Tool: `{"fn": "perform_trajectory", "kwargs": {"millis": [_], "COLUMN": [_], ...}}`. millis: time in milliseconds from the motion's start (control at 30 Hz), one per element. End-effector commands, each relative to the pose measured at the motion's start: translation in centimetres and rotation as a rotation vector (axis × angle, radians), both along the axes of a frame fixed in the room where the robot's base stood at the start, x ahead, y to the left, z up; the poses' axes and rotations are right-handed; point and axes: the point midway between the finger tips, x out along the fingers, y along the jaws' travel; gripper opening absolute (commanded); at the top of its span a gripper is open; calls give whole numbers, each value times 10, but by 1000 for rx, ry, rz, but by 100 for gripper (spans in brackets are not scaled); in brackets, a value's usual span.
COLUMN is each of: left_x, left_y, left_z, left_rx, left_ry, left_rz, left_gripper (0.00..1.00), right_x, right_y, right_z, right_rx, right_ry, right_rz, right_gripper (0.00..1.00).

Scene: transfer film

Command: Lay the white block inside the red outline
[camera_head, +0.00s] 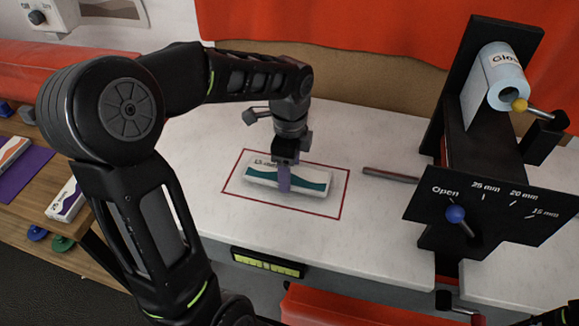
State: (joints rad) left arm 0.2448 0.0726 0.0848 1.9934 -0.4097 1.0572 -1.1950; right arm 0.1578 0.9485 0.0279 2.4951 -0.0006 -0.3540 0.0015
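The white block (258,180), with a teal wave and dark lettering, is inside the red outline (345,193) on the pale worktop. Its long side runs left to right, and it looks flat on the surface. My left gripper (285,180) points down over the middle of the block. One purple finger crosses the block's near side. The other finger is hidden, so I cannot tell whether the gripper is closed on the block.
A black stand with a film roll (503,80) and a dial plate (490,205) stands at the right. A metal rod (390,174) lies left of it. Another white block (66,202) lies on the wooden shelf at the left. The worktop behind the outline is clear.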

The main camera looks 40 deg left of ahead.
Motion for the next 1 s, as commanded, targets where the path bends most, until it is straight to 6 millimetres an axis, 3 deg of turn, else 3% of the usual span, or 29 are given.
{"fn": "perform_trajectory", "kwargs": {"millis": [967,1000], "left_x": [0,0], "left_y": [0,0], "left_z": [-13,-13], "left_rx": [0,0], "left_ry": [0,0], "left_rz": [0,0], "left_gripper": [19,64], "right_x": [1,1], "right_y": [0,0], "right_z": [-9,-9], "right_rx": [1,1], "right_ry": [-2,-2], "right_rz": [0,0], "right_gripper": [36,36]}}
